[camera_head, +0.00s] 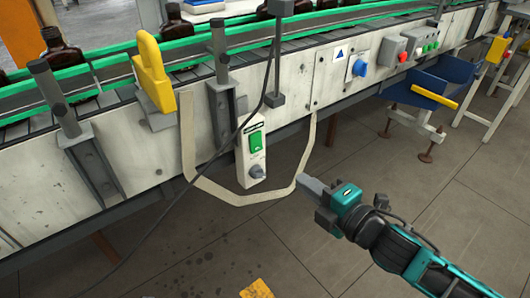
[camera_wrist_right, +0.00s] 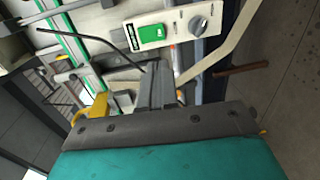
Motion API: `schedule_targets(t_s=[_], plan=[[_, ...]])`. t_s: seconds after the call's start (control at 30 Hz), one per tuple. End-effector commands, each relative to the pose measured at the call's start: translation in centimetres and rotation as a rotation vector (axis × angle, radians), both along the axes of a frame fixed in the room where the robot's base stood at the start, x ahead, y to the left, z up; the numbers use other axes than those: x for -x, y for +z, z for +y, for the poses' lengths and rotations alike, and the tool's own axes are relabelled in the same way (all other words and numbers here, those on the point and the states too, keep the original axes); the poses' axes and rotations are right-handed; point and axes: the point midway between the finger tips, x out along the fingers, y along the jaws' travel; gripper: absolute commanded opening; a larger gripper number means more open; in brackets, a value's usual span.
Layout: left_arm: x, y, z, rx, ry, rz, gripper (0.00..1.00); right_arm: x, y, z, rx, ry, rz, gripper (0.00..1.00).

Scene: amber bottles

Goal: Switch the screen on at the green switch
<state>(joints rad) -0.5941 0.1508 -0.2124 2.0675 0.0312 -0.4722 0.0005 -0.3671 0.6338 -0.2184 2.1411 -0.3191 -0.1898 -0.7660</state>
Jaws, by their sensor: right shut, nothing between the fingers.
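The green switch (camera_head: 257,140) sits on a pale upright control box (camera_head: 244,161) that hangs on the conveyor's front side, with a grey knob (camera_head: 257,171) below it. My right gripper (camera_head: 303,182) is shut and empty, apart from the box, to its right and a little lower in the head view. In the right wrist view the green switch (camera_wrist_right: 152,33) and the knob (camera_wrist_right: 198,24) show past the shut fingers (camera_wrist_right: 160,72). I cannot make out a screen. My left gripper is in no view.
A black cable (camera_head: 205,168) and a pale looped strip (camera_head: 236,199) hang around the box. The conveyor (camera_head: 130,150) carries amber bottles (camera_head: 62,52). Floor below is mostly clear.

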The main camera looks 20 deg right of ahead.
Motion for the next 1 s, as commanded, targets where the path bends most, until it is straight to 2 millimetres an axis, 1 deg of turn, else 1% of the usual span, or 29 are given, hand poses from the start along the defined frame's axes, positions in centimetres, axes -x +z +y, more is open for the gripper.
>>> schedule_targets(t_s=[0.17, 0.27, 0.37, 0.67, 1.0], plan=[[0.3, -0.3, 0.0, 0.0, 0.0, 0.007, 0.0, -0.2, 0.0, 0.0, -0.001, -0.001, 0.0, 0.0], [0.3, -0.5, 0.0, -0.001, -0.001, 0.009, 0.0, -0.8, -0.1, 0.2, -0.002, 0.0, -0.002, 0.0], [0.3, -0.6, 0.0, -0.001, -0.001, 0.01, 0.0, -1.8, -0.2, 0.6, -0.003, 0.0, -0.002, 0.0], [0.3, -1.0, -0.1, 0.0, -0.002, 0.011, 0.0, -6.1, -0.8, 2.2, -0.003, -0.001, -0.002, 0.0], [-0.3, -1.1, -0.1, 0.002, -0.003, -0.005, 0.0, -11.1, -1.5, 4.0, -0.003, 0.0, -0.001, 0.0]])
